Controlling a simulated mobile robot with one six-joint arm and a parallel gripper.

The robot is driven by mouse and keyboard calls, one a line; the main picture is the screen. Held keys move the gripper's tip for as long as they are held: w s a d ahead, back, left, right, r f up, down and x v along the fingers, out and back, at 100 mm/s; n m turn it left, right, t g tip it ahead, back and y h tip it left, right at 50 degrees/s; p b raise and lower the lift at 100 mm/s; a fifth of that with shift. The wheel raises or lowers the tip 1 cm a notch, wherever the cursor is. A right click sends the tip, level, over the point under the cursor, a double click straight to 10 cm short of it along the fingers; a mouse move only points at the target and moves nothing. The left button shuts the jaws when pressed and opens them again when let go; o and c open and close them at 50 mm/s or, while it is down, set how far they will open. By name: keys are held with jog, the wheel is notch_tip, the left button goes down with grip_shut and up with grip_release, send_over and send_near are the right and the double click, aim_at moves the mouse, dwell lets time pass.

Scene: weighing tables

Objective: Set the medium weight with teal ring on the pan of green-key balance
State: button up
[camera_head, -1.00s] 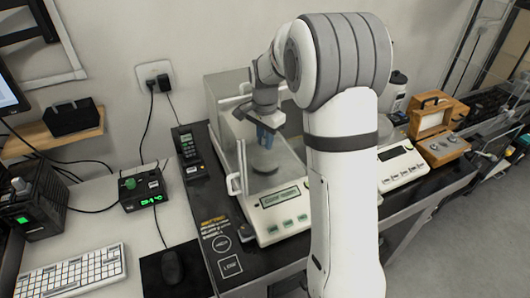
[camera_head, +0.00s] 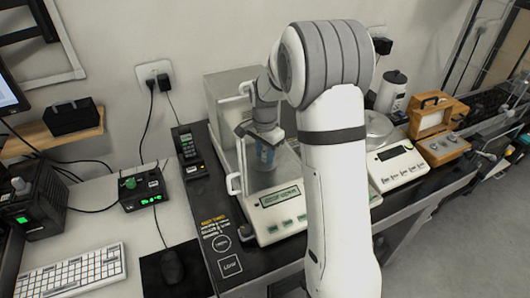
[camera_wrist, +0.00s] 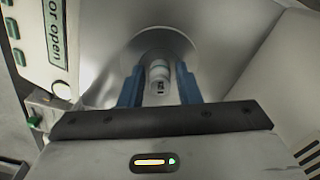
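The green-key balance (camera_head: 285,222) stands left of centre on the dark table, with a lit display and green keys. Its keys also show in the wrist view (camera_wrist: 14,28). My gripper (camera_head: 267,155) points down inside the glass weighing chamber, low over the pan. In the wrist view its blue fingers (camera_wrist: 160,82) stand either side of a small pale metal weight (camera_wrist: 159,73) and appear closed on it. The round pan (camera_wrist: 185,45) lies behind or under the weight; contact is unclear. I cannot make out the ring's colour.
A second balance (camera_head: 398,166) stands to the right, partly behind my arm. The chamber's glass walls and handle (camera_head: 234,184) are close to my gripper.

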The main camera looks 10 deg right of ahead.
jog(key=shift+o, duration=1)
notch_tip(320, 180, up, 12)
jog(key=shift+r, duration=0.15)
